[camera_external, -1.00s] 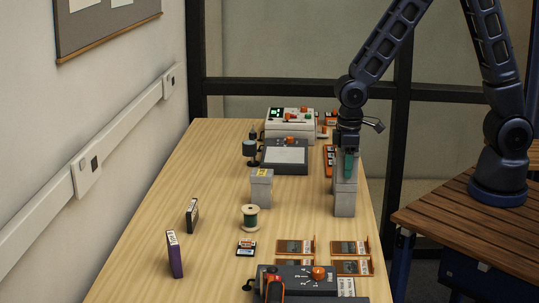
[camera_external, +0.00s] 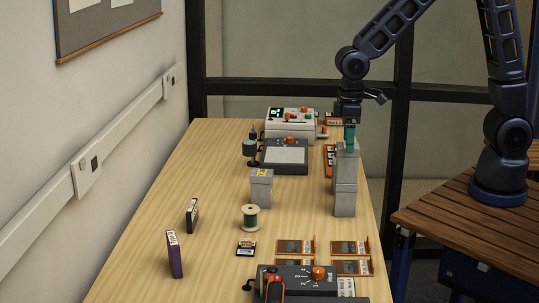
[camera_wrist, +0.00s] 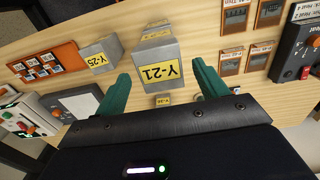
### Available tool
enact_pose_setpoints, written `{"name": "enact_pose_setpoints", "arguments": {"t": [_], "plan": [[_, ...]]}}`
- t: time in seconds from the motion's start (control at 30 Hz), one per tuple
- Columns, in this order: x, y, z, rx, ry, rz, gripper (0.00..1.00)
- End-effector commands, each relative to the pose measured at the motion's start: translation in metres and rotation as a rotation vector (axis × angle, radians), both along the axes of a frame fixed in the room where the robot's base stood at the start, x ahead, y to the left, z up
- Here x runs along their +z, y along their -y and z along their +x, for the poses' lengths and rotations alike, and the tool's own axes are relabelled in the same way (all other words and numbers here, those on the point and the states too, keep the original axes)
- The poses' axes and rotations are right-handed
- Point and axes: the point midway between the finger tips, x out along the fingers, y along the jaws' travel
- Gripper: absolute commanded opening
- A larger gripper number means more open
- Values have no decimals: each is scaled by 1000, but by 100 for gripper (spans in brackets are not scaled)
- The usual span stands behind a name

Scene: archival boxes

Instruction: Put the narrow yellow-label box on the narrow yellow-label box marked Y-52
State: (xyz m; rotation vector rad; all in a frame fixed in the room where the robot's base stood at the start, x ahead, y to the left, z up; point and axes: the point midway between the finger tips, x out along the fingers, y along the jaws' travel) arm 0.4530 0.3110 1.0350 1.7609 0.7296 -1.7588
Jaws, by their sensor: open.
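A grey box with a yellow label reading Y-21 (camera_wrist: 160,72) shows between my fingers in the wrist view. In the external view, this grey box (camera_external: 346,167) appears to be the upper one of a two-high column, upright on a lower grey box (camera_external: 344,202). The lower box's marking is not clear. My gripper (camera_external: 349,146) is open and empty, just above the column. Its teal fingers (camera_wrist: 162,84) are spread apart. Another yellow-label box, looking like Y-25 or Y-52 (camera_wrist: 98,57), stands to the left in the wrist view.
A lone grey yellow-label box (camera_external: 261,190) stands left of the column, with a green spool (camera_external: 250,217) in front. Orange card holders (camera_external: 296,247) and a dark console (camera_external: 300,280) lie nearer. A light control box (camera_external: 290,125) is at the back.

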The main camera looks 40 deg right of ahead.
Motion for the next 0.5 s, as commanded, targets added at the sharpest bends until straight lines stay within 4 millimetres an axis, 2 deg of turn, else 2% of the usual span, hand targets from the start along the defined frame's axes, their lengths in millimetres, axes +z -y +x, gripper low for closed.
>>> {"name": "enact_pose_setpoints", "arguments": {"t": [0.03,0.2,0.5], "plan": [[10,0,1,-1,3,3,72],[32,0,0,-1,1,2,72],[44,0,0,0,0,0,72]]}}
